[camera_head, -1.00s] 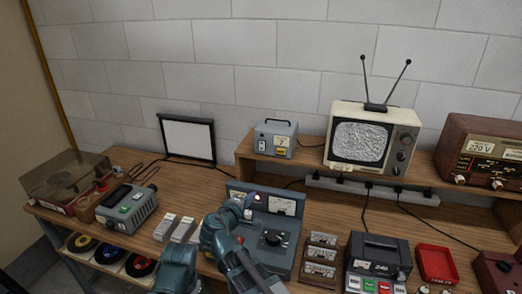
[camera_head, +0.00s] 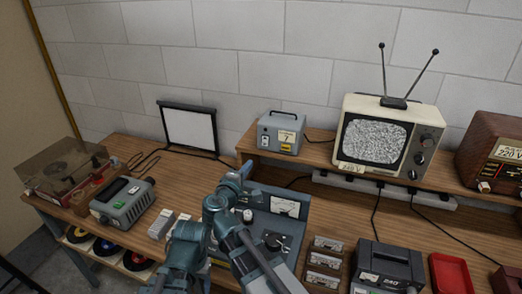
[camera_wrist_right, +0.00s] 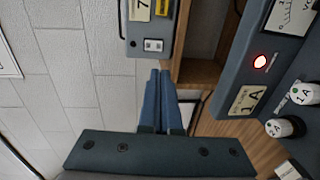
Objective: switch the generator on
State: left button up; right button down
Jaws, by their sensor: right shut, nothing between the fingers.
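A blue-grey console (camera_head: 285,226) with a meter and a dark dial stands on the bench; its red lamp (camera_wrist_right: 260,61) is lit in the right wrist view. A small grey box (camera_head: 281,133) with a handle, a yellow label and a switch (camera_wrist_right: 153,45) sits on the shelf behind. I cannot tell for sure which one is the generator. My right gripper (camera_head: 246,168) is shut and empty, above the console's back left and in front of the shelf. In the wrist view its fingers (camera_wrist_right: 162,78) point toward the box, apart from it. My left gripper is not in view.
A television (camera_head: 385,140) showing static and a brown radio (camera_head: 495,160) stand on the shelf (camera_head: 315,153). A power strip (camera_head: 385,188) runs below it. A grey device (camera_head: 123,203) and a record player (camera_head: 68,170) are at left. A red tray (camera_head: 450,272) lies at right.

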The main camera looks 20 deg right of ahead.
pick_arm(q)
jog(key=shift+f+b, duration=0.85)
pick_arm(e)
jog(key=x, duration=1.4)
jog(key=shift+w+d, duration=0.1)
jog(key=shift+d, duration=0.05)
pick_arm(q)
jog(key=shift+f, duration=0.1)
pick_arm(e)
jog(key=shift+s+f, duration=0.25)
jog(key=shift+s, duration=0.2)
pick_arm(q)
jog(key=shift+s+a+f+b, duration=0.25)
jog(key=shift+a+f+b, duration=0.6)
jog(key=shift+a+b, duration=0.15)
pick_arm(e)
send_near(265, 145)
jog(key=s+a+f, duration=0.2)
jog(key=s+a, duration=0.2)
jog(key=s, duration=0.1)
jog(key=shift+s+f, duration=0.25)
